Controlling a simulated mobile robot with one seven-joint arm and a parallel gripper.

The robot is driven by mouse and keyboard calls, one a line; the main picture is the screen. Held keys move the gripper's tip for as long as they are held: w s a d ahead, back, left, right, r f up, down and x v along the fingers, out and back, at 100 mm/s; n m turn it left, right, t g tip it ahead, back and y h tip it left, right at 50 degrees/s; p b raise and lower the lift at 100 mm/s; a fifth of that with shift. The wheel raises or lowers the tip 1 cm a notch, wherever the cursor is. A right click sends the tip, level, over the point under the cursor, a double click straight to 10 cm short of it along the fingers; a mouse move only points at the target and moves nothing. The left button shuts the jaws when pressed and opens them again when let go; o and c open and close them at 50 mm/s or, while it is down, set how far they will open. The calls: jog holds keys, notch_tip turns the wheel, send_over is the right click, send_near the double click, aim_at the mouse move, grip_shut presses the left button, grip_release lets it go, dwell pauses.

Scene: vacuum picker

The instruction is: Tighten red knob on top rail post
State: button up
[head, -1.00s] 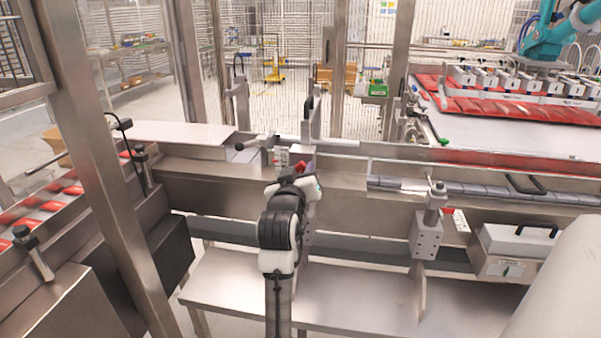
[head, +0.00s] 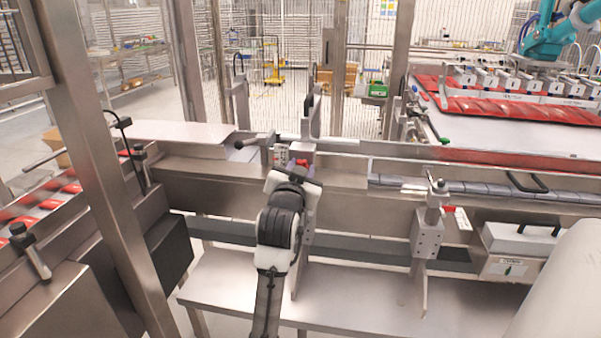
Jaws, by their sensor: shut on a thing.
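The red knob (head: 302,162) shows as a small red patch on the post at the top rail, just beyond my gripper. My gripper (head: 298,170) is at the end of my black and white arm and reaches up to the knob from the front. It is shut on the red knob, though the wrist hides most of the fingers and part of the knob. The rail post (head: 281,155) with its grey clamp block stands just left of the knob. The top rail (head: 345,146) runs left to right behind it.
A second post with a clamp block (head: 428,235) stands to the right. A grey box with a black handle (head: 520,241) is at the far right. A slanted steel frame column (head: 105,185) stands at the left. The lower steel shelf (head: 365,285) is bare.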

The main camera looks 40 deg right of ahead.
jog(key=shift+m+b, duration=3.35)
jog(key=shift+m, duration=7.65)
jog(key=o, duration=1)
jog(key=shift+s+a, duration=0.1)
